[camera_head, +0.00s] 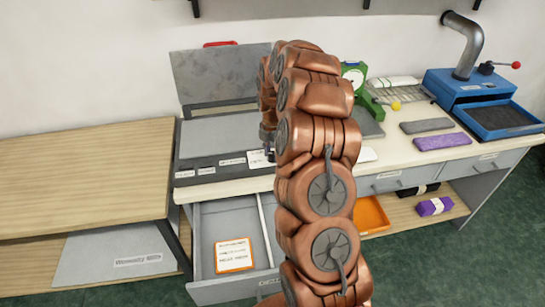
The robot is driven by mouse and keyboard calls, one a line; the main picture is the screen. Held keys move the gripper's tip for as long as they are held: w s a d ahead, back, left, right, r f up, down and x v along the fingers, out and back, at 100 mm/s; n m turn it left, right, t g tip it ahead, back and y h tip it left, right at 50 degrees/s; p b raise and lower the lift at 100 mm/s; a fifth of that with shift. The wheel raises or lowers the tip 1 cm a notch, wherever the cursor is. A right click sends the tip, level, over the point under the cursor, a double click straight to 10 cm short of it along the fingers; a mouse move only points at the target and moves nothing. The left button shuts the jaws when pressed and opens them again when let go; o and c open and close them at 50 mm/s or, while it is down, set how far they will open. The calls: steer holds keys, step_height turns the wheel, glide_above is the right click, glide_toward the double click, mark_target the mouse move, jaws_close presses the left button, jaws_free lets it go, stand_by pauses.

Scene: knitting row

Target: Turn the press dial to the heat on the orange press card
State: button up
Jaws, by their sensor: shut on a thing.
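The press has a grey lid (222,72) standing raised at the back and a flat grey bed (215,133) below it. Its front strip (208,164) carries several small labels, with a white plate (258,160) at its right end. My gripper (267,152) is at this plate, pointing down and shut on what looks like the press dial; my copper arm and the gripper hide most of the dial, and its setting cannot be read. The orange-bordered press card (234,255) lies in the open drawer (208,222); its print is too small to read.
A wooden table (85,170) stands at the left. On the bench to the right are a green device (354,75), a wire rack (405,92), grey (426,125) and purple (442,142) pieces and a blue machine (465,90). An orange tray (371,214) sits on the lower shelf.

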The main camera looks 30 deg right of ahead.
steer(key=m+b, duration=0.1)
steer(key=b, duration=0.1)
steer(key=m+b, duration=0.2)
steer(key=shift+f+m, duration=0.25)
steer(key=shift+m, duration=0.05)
steer(key=m+b, duration=0.4)
steer(key=shift+m, duration=0.3)
steer(key=m+b, duration=0.3)
steer(key=m, duration=0.1)
steer(key=shift+b, duration=0.3)
steer(key=m+b, duration=0.2)
steer(key=m, duration=0.3)
steer(key=shift+r+b, duration=0.1)
steer(key=shift+b, duration=0.2)
steer(key=m+b, duration=0.2)
steer(key=m, duration=0.2)
steer(key=shift+m, duration=0.3)
steer(key=m+b, duration=0.1)
steer(key=m, duration=0.2)
steer(key=shift+m, duration=0.3)
steer(key=m+b, duration=0.2)
steer(key=m, duration=0.2)
steer(key=shift+r+m+b, duration=0.1)
steer(key=shift+m+b, duration=0.3)
steer(key=shift+m, duration=1.9)
